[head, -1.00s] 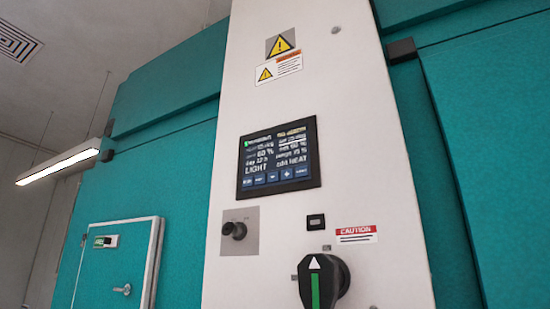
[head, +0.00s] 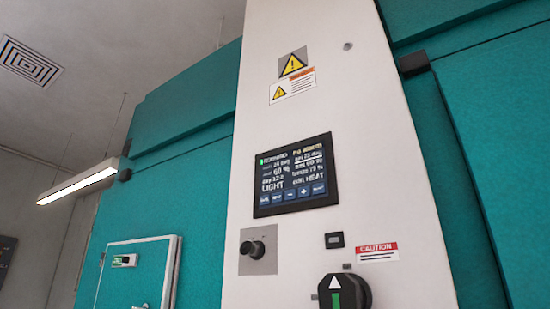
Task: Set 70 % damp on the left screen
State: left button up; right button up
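A control screen (head: 296,174) with a black frame is set in a white panel (head: 365,130). Its lit text includes "60 %", "LIGHT" and "HEAT", and "no alarm" seems to stand at the top right. Small print beside it seems to give a set value of 60 % too, but it is blurred. A row of small blue buttons (head: 291,194) runs along the screen's bottom edge. No other screen of this kind is in view. Neither of my grippers shows.
Below the screen are a black knob (head: 252,248) on a grey plate and a large black rotary switch (head: 344,293) with a green mark. A small white-framed door (head: 135,275) is in the teal wall at left. A lamp (head: 78,182) hangs at left.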

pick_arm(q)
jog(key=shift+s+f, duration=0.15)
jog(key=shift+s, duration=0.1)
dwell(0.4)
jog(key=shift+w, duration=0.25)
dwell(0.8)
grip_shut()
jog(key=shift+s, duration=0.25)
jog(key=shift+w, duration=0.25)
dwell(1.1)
